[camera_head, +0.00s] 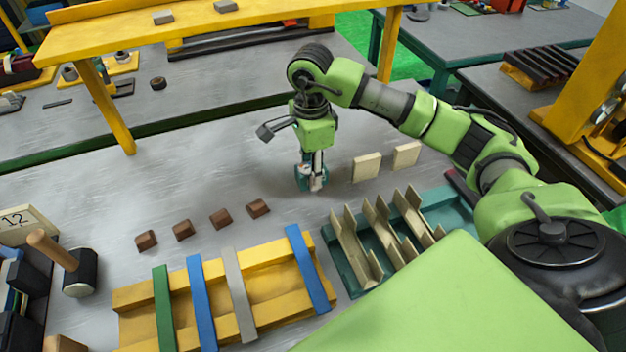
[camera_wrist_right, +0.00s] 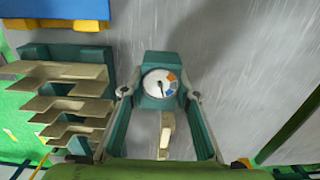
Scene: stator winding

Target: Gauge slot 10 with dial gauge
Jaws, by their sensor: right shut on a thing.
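My right gripper (camera_head: 313,182) points down near the middle of the grey bench in the head view. In the right wrist view my right gripper (camera_wrist_right: 165,100) has its fingers on either side of the dial gauge (camera_wrist_right: 160,84) and is shut on it. The gauge is a teal block with a round white face and a needle. In the head view the dial gauge (camera_head: 303,178) shows only partly between the fingers. Whether it touches the bench I cannot tell. I see no stator or numbered slot that I can make out. My left gripper is not in view.
A teal rack (camera_head: 343,263) with beige angled pieces stands right of a yellow tray (camera_head: 137,297) bearing coloured strips. Two beige blocks (camera_head: 367,167) and several brown blocks (camera_head: 221,219) lie nearby. A hammer (camera_head: 79,273) and a "12" sign (camera_head: 17,221) are at left. A yellow gantry (camera_head: 112,104) spans behind.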

